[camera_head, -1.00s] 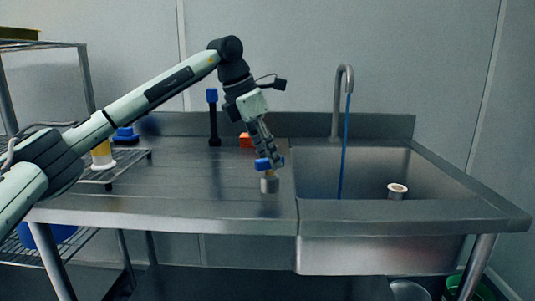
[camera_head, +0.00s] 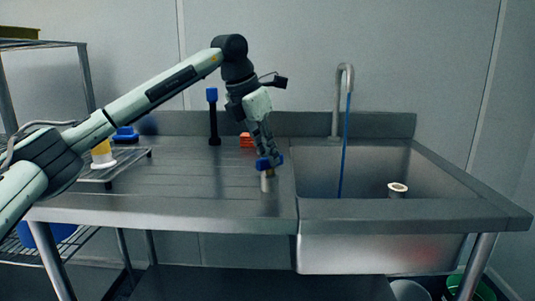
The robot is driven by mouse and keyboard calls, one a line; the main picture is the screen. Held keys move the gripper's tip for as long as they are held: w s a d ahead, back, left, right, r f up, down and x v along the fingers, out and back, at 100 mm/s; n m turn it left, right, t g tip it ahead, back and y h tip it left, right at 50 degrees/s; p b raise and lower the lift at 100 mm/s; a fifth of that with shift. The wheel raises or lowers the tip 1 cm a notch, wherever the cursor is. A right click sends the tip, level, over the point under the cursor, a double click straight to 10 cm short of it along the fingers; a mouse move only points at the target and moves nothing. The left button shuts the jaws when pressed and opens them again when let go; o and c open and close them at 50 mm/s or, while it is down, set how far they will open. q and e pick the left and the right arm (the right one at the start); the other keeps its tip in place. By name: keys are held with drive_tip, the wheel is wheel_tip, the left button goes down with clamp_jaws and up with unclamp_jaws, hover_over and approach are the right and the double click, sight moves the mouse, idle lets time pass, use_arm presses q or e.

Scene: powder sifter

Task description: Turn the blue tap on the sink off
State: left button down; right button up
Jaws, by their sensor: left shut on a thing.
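My left gripper (camera_head: 268,158) is shut on the blue tap (camera_head: 262,164), a small blue handle on a short grey post (camera_head: 267,183) on the counter just left of the basin. The fingers come down on it from above and partly hide the handle. A grey curved spout (camera_head: 345,72) rises behind the sink basin (camera_head: 380,172). A thin blue stream (camera_head: 345,150) runs from the spout down into the basin. My right gripper does not show.
A white ring-topped piece (camera_head: 397,188) is in the basin. A wire rack (camera_head: 120,165) stands at the left. The counter's front left is clear.

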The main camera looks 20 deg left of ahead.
use_arm(q)
drive_tip(key=n, duration=0.2)
drive_tip(key=n+t+y, duration=0.1)
drive_tip(key=n, duration=0.1)
drive_tip(key=shift+d+y+b, duration=0.2)
drive_tip(key=shift+y+b, duration=0.1)
drive_tip(key=shift+b, duration=0.1)
drive_tip(key=n+y, duration=0.1)
drive_tip(key=n, duration=0.2)
drive_tip(key=shift+n, duration=0.3)
drive_tip(key=shift+d+r+n+y+b, duration=0.1)
drive_tip(key=shift+n+y+b, duration=0.3)
drive_tip(key=shift+n, duration=0.6)
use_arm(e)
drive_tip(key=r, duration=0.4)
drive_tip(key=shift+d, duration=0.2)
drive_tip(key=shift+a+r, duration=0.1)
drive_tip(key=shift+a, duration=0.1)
use_arm(q)
drive_tip(key=c, duration=1.5)
unclamp_jaws()
